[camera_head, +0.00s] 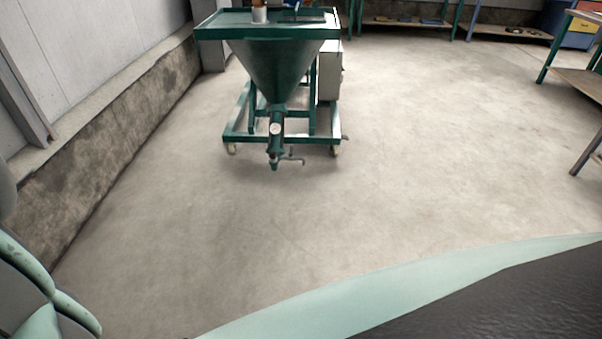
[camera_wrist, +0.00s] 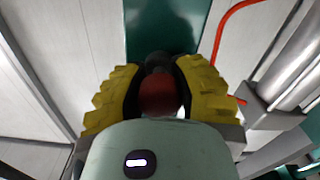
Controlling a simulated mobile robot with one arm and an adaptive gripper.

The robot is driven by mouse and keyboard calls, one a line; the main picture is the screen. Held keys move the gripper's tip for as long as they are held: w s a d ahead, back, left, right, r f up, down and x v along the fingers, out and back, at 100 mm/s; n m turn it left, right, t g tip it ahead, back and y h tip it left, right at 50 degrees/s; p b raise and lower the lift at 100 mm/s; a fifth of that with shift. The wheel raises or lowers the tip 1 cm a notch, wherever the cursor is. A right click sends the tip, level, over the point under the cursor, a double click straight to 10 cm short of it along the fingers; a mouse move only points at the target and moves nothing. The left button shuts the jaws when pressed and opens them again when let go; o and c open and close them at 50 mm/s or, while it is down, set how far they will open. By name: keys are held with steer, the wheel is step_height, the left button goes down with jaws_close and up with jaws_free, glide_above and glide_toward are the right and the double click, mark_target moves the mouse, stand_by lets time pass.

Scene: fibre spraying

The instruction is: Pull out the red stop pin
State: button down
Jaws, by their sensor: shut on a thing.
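In the wrist view, the red stop pin shows as a dark red round knob (camera_wrist: 158,94) between the yellow ridged fingers of my gripper (camera_wrist: 158,82). My gripper is shut on this knob. A dark rounded part sits just beyond the knob, in front of a green panel (camera_wrist: 165,24). The pin's shaft and the place where it seats are hidden behind the knob and fingers. Neither the pin nor my gripper shows in the head view.
A red curved hose or rod (camera_wrist: 228,30) and a grey metal pipe (camera_wrist: 295,75) are close to the right of my gripper. In the head view, a green hopper machine (camera_head: 272,65) stands on wheels near the left wall. Much of the concrete floor (camera_head: 400,160) is clear.

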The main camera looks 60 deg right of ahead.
steer(key=p+v, duration=0.1)
steer(key=v, duration=0.3)
steer(key=shift+s+r, duration=0.15)
steer(key=shift+r, duration=0.05)
steer(key=c, duration=1.1)
jaws_free()
steer(key=shift+d, duration=0.1)
steer(key=shift+c, duration=0.2)
steer(key=shift+o, duration=0.8)
steer(key=shift+s+f, duration=0.15)
steer(key=shift+s, duration=0.05)
steer(key=o, duration=0.4)
steer(key=shift+w, duration=0.1)
steer(key=shift+v, duration=6.05)
